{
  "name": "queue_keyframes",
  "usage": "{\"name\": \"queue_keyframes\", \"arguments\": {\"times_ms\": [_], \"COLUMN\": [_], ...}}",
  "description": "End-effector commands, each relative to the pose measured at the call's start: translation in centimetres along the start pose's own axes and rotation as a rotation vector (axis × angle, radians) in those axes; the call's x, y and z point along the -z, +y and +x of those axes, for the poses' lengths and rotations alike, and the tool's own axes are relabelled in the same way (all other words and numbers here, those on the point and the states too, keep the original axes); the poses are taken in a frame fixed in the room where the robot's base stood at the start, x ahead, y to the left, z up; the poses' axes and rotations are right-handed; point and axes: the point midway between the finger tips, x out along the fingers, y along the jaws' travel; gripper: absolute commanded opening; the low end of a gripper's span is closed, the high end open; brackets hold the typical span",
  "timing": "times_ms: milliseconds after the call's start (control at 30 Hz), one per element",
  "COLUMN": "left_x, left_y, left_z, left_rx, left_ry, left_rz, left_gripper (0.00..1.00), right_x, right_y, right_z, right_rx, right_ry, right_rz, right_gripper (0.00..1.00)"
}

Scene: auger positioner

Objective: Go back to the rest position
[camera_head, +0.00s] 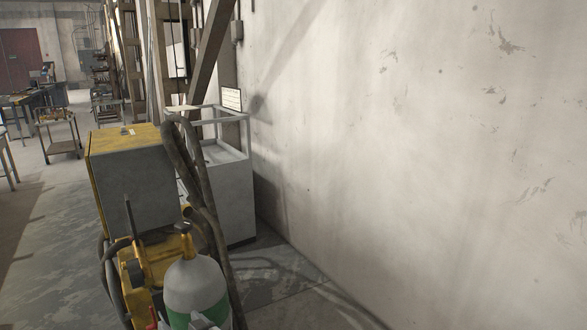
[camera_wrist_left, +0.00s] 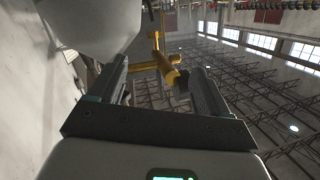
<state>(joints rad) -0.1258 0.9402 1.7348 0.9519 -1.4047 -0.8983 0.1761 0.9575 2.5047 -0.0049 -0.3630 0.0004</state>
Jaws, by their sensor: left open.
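My left gripper (camera_wrist_left: 155,72) shows in the left wrist view with its two dark fingers apart and nothing held between them. A yellow post or valve-like part (camera_wrist_left: 163,62) appears beyond the gap between the fingers; I cannot tell how far off it is. In the head view a small pale grey part (camera_head: 203,322) at the bottom edge, in front of the gas bottle, seems to be the left gripper, mostly cut off. My right gripper is in neither view.
A grey gas bottle with a green band (camera_head: 195,285) stands beside a yellow machine (camera_head: 150,262) and a yellow-grey cabinet (camera_head: 140,180) with thick dark hoses (camera_head: 185,150). A grey stand (camera_head: 230,190) is behind. A bare wall (camera_head: 420,130) fills the right. Open floor (camera_head: 55,240) lies left.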

Motion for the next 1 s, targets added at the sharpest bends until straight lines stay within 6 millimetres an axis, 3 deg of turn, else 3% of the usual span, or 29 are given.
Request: {"name": "queue_keyframes", "arguments": {"times_ms": [33, 67, 167, 200, 267, 300, 400, 500, 600, 667, 767, 1000], "left_x": [-3.5, -5.7, -13.7, -16.7, -20.6, -23.0, -27.4, -29.8, -31.0, -31.4, -31.7, -31.7], "left_y": [-0.6, -0.7, -0.8, -0.9, -1.1, -1.3, -2.3, -3.5, -5.1, -5.9, -6.4, -6.4], "left_z": [0.5, 0.5, -1.5, -3.1, -6.2, -8.7, -15.6, -22.2, -27.1, -29.1, -30.3, -30.2], "left_rx": [-0.060, -0.110, -0.315, -0.400, -0.519, -0.594, -0.760, -0.887, -0.957, -0.973, -0.944, -0.922], "left_ry": [-0.050, -0.086, -0.254, -0.335, -0.465, -0.556, -0.789, -0.999, -1.174, -1.260, -1.357, -1.370], "left_rz": [0.043, 0.064, 0.103, 0.108, 0.107, 0.106, 0.101, 0.109, 0.121, 0.122, 0.094, 0.071], "left_gripper": [0.78, 0.78, 0.78, 0.78, 0.78, 0.78, 0.78, 0.78, 0.78, 0.78, 0.78, 0.78], "right_x": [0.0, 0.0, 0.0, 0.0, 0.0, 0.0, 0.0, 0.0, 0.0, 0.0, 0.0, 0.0], "right_y": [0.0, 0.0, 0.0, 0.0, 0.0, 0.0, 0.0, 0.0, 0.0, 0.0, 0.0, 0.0], "right_z": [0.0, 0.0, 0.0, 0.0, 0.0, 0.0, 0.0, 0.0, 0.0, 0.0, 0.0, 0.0], "right_rx": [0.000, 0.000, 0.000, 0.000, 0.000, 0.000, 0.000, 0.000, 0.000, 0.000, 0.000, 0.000], "right_ry": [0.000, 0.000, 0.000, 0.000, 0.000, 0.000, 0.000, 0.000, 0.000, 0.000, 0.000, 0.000], "right_rz": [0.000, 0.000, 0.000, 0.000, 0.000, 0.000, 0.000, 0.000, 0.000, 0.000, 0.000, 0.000], "right_gripper": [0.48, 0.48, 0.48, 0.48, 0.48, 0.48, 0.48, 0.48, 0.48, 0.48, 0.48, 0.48]}}
